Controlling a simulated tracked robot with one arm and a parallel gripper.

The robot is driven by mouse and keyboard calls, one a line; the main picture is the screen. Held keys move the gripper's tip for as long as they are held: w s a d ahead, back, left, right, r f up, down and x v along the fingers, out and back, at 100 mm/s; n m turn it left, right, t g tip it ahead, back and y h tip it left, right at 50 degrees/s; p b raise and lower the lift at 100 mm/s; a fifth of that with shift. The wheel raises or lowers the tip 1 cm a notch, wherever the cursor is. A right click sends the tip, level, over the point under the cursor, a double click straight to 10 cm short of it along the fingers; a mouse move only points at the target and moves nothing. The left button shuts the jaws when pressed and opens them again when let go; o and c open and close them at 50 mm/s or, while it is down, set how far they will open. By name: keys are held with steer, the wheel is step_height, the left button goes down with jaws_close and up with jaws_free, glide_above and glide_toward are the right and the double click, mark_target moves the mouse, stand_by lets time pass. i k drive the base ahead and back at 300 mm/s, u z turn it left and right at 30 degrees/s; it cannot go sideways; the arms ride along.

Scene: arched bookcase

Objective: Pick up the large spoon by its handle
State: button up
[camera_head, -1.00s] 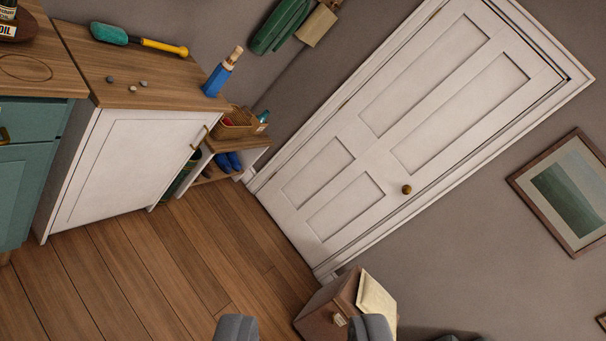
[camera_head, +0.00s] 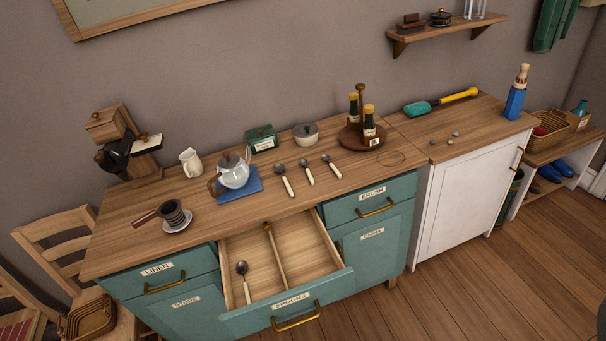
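Three spoons with dark bowls and pale handles lie side by side on the wooden counter: a left spoon (camera_head: 285,180), a middle spoon (camera_head: 307,172) and a right spoon (camera_head: 332,166). The left one looks the longest of these. Their handles point toward the front edge. Another spoon (camera_head: 244,282) lies in the left compartment of the open drawer labelled SPOONS (camera_head: 291,318). It looks long too but is nearer the camera, so I cannot tell which spoon is largest. My gripper's fingers do not show clearly; only an unclear dark sliver shows at the lower right edge.
A teapot (camera_head: 234,173) on a blue mat stands left of the spoons. A pot (camera_head: 305,134), a green tin (camera_head: 262,139) and a bottle tray (camera_head: 351,139) stand behind them. The open drawer juts out in front. Floor (camera_head: 470,275) is clear at right.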

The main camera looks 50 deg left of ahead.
mark_target(279, 168)
steer(key=u, duration=1.1)
